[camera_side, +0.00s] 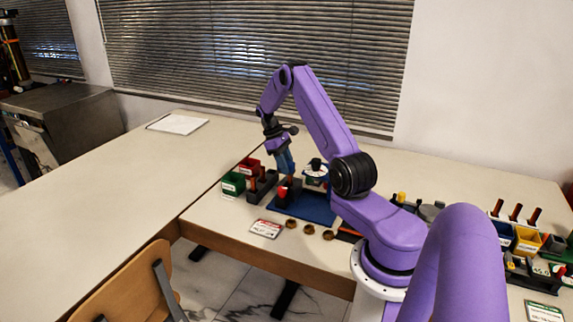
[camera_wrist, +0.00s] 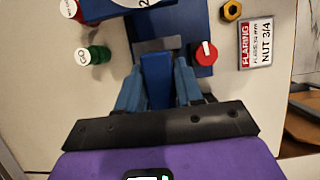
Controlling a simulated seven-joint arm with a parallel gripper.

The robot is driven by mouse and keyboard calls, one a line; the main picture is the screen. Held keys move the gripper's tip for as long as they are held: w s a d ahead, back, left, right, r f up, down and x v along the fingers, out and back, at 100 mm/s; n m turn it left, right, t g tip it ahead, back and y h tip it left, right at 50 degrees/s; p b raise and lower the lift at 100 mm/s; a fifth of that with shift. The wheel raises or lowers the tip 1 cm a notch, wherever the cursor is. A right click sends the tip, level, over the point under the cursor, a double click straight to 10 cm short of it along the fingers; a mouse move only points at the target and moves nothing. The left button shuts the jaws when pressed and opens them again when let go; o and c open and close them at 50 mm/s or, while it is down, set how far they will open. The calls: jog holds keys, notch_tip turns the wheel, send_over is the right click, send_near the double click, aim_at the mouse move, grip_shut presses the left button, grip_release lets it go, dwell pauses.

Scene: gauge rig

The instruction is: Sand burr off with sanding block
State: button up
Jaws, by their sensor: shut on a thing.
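My gripper (camera_side: 285,172) points down over a dark fixture (camera_side: 293,190) with a red knob (camera_side: 282,194) on a blue base plate (camera_side: 315,209). In the wrist view my gripper (camera_wrist: 159,88) has its two blue fingers shut on a blue block (camera_wrist: 158,80), which looks like the sanding block. A grey flat part (camera_wrist: 158,45) lies at the block's far end; I cannot tell whether they touch. The red knob (camera_wrist: 205,52) is just right of the fingers there. I cannot make out the burr.
A white gauge (camera_side: 316,174) stands behind the fixture. A label card (camera_side: 266,228) and brass nuts (camera_side: 309,229) lie in front. A green GO knob (camera_wrist: 93,55) is left of my fingers. The left table is mostly clear.

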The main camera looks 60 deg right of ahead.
aim_at(293, 164)
jog(key=shift+s+f, duration=0.2)
jog(key=shift+s, duration=1.55)
jog(key=shift+w+a, duration=0.15)
jog(key=shift+w, duration=1.65)
grip_shut()
jog(key=shift+s, duration=1.8)
jog(key=shift+w, duration=0.1)
